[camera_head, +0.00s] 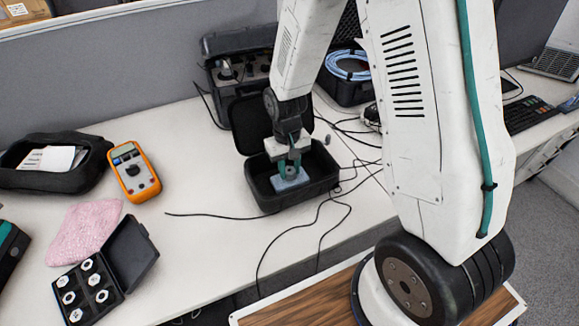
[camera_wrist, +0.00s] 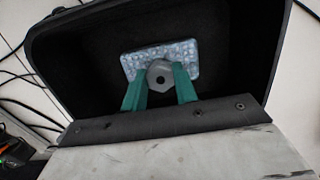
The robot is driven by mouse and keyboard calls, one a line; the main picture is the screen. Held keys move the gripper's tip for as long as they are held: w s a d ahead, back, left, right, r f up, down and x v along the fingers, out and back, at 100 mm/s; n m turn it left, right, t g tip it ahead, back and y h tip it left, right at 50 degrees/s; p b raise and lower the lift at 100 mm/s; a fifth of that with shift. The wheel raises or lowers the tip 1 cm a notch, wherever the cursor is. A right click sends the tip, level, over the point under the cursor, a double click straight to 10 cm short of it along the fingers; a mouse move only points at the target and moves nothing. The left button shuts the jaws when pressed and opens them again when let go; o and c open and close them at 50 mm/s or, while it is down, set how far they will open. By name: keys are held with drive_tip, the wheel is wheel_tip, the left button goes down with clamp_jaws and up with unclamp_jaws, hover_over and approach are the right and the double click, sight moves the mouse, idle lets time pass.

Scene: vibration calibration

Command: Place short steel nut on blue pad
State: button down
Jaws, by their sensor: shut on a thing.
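My gripper (camera_head: 290,168) reaches down into an open black case on the table. Its green fingers (camera_wrist: 160,88) are shut on a grey steel nut (camera_wrist: 159,74), seen from above with its hole in the middle. The blue pad (camera_head: 290,181) lies on the floor of the case, under the fingers. In the wrist view the blue pad (camera_wrist: 181,52) is pale and bumpy, and the nut overlaps its lower middle part. I cannot tell whether the nut touches the pad.
The black case (camera_head: 262,203) has raised walls around my gripper. Thin black cables (camera_head: 330,200) lie beside it. An orange multimeter (camera_head: 134,172), a pink cloth (camera_head: 84,230) and a small box of several nuts (camera_head: 88,287) lie to the left. A larger black case (camera_head: 238,62) stands behind.

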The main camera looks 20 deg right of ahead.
drive_tip(key=shift+f, duration=0.1)
drive_tip(key=c, duration=1.1)
unclamp_jaws()
wheel_tip(320, 180, up, 11)
drive_tip(key=w, duration=0.1)
wheel_tip(320, 180, up, 9)
hover_over(288, 167)
drive_tip(key=s, duration=0.4)
drive_tip(key=s+d+r+t, duration=0.1)
drive_tip(key=s+r, duration=0.4)
drive_tip(key=s, duration=0.4)
drive_tip(key=s+d+r+t, duration=0.1)
drive_tip(key=s+r, duration=0.4)
drive_tip(key=s, duration=0.5)
drive_tip(key=shift+s+d+t, duration=0.3)
drive_tip(key=shift+d, duration=0.2)
